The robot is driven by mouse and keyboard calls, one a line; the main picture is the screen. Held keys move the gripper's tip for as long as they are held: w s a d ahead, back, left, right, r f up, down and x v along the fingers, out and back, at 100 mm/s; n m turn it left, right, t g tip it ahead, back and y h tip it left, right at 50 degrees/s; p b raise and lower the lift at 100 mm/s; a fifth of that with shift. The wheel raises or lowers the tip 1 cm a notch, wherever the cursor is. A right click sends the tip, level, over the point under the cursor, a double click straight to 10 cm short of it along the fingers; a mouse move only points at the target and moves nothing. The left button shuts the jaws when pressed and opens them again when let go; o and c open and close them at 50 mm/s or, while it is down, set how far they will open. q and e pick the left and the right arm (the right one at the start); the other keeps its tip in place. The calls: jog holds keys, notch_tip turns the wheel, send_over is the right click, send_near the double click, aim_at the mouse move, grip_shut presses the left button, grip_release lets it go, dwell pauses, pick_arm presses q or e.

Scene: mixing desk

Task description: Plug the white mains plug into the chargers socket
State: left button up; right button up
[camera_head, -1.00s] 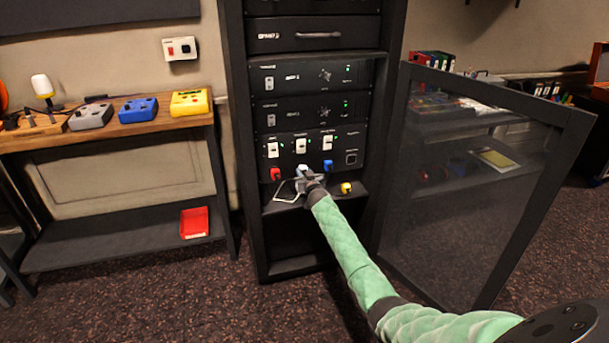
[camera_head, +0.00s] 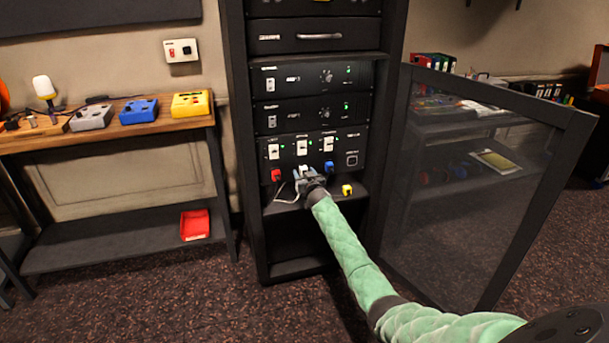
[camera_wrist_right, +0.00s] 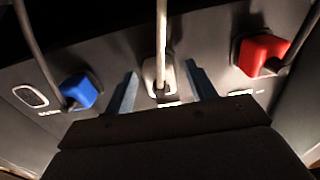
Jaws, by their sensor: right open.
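The white mains plug (camera_head: 303,169) is at the middle socket position of the lower rack panel, between a red plug and a blue plug. The right wrist view also shows the white plug (camera_wrist_right: 159,75), against the panel face with its pale cable running up the picture. My right gripper (camera_head: 309,179) is open just in front of it. Its two fingers (camera_wrist_right: 160,88) stand apart on either side of the plug, with gaps between. The socket opening is hidden behind the plug. My left gripper is not in view.
The red plug (camera_head: 277,175) and blue plug (camera_head: 329,166) sit close on either side. A yellow plug (camera_head: 347,189) lies on the rack shelf to the right. The glass rack door (camera_head: 470,200) stands open at right. A wooden bench (camera_head: 150,122) is at left.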

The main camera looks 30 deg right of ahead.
jog(key=v, duration=0.7)
jog(key=shift+s, duration=0.4)
dwell(0.4)
